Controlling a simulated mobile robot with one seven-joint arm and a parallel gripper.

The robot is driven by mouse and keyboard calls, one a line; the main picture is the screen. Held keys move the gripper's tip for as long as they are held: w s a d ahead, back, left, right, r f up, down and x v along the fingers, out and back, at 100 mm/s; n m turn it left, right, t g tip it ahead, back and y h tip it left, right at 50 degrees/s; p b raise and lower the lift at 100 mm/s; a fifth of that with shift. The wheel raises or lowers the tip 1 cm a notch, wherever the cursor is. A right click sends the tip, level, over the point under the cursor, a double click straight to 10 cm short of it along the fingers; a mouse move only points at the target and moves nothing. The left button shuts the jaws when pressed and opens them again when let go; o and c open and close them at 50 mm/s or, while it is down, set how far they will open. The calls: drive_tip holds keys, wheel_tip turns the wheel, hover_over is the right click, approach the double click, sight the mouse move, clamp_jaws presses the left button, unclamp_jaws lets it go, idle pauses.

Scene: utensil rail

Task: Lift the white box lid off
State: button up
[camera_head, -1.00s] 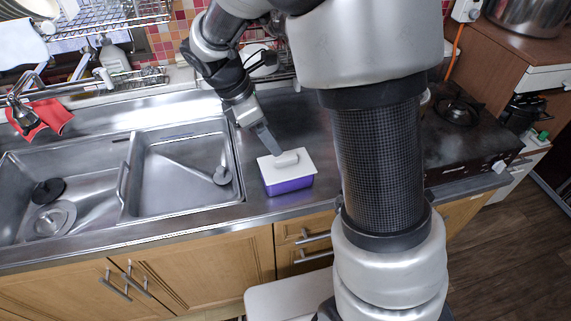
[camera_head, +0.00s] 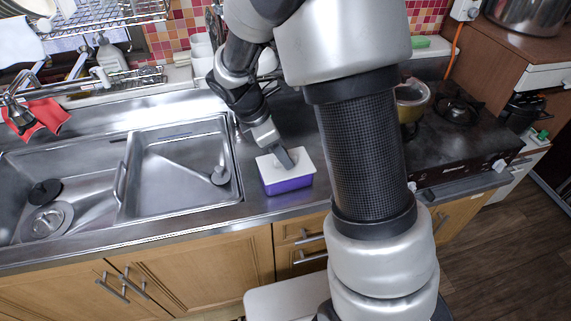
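A white lid (camera_head: 303,164) sits on a small purple box (camera_head: 290,186) on the steel counter, right of the sink. The lid looks level and seated. My gripper (camera_head: 286,160) reaches down from the upper left, with its fingertips at the raised handle in the middle of the lid. The fingers cover much of the handle. From this side I cannot tell whether they are closed on it or only beside it.
The double sink (camera_head: 180,165) lies left of the box, with a red cloth (camera_head: 40,118) near the tap. A stove (camera_head: 455,150) with a pot (camera_head: 411,100) is on the right. Bare counter surrounds the box, and its front edge is close.

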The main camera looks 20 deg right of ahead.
clamp_jaws()
drive_tip(key=shift+r, duration=0.1)
wheel_tip(320, 180, up, 10)
drive_tip(key=p, duration=0.2)
